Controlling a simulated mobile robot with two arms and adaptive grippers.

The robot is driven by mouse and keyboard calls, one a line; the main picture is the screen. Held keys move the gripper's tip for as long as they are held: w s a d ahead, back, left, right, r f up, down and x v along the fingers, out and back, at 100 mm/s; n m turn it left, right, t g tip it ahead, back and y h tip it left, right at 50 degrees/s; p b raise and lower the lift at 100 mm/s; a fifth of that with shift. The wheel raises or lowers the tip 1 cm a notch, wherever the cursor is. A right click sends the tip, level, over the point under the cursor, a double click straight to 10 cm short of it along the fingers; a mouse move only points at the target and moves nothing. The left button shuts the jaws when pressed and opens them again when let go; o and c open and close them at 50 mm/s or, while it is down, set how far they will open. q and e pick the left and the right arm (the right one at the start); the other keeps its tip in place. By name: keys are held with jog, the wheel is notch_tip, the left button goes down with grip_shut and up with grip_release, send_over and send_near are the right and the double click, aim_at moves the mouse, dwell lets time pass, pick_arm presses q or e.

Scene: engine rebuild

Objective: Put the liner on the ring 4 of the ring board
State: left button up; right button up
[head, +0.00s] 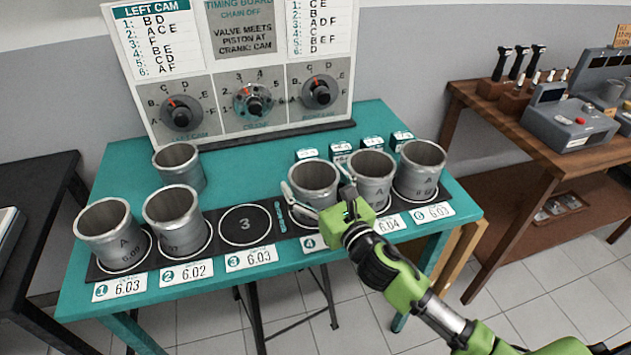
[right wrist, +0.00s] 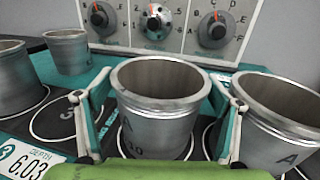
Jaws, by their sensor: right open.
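A grey metal liner (head: 316,186) stands upright at ring 4 of the dark ring board (head: 278,217). It fills the middle of the right wrist view (right wrist: 160,115), with part of a white ring outline showing around its base. My right gripper (head: 318,200) is open, with one finger on each side of this liner; in the right wrist view the gripper (right wrist: 163,115) shows a slight gap to the wall. Whether the base is exactly centred on the ring is hard to tell. My left gripper is not in view.
Liners stand at ring 1 (head: 110,236), ring 2 (head: 175,222), ring 5 (head: 371,180) and ring 6 (head: 419,172). Ring 3 (head: 245,225) is empty. Another liner (head: 180,169) stands behind the board. The timing board (head: 240,75) rises at the back.

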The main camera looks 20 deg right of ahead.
jog(key=shift+r, duration=0.3)
jog(key=s+d+b, duration=0.2)
jog(key=s, duration=0.9)
jog(key=shift+s+d, duration=0.15)
jog(key=shift+s, duration=0.25)
jog(key=shift+f, duration=0.2)
